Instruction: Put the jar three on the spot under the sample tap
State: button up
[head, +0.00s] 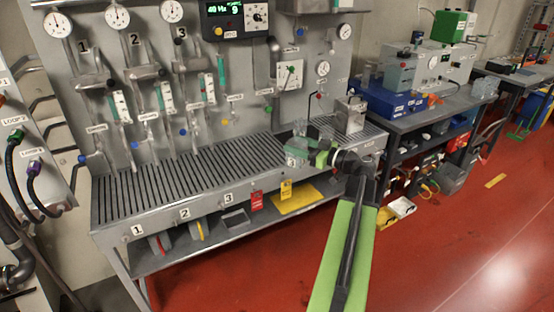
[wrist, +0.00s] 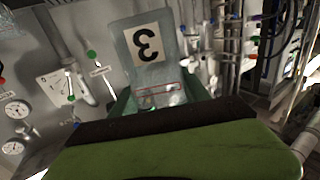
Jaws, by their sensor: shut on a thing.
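Jar three, a clear greenish container with a black 3 on a white label, is in my gripper. In the head view the jar (head: 297,154) is over the right part of the slatted bench. My gripper (head: 315,152), with green fingers, is shut on it. In the wrist view the jar (wrist: 153,78) stands out past my gripper (wrist: 160,104), its 3 upside down in the picture. I cannot tell which of the panel's taps is the sample tap. The spot under it is not clear to see.
The slatted steel bench (head: 170,178) has free room to the left. A metal box (head: 349,115) stands at its right end. Gauges, tubes and valves line the panel (head: 240,80) behind. A lower shelf holds a yellow tray (head: 297,201) and tags.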

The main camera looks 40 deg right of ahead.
aim_at(265, 144)
jog(key=u, duration=0.05)
jog(key=k, duration=0.6)
jog(key=z, duration=0.4)
jog(key=i, duration=2.15)
jog(key=z, duration=0.05)
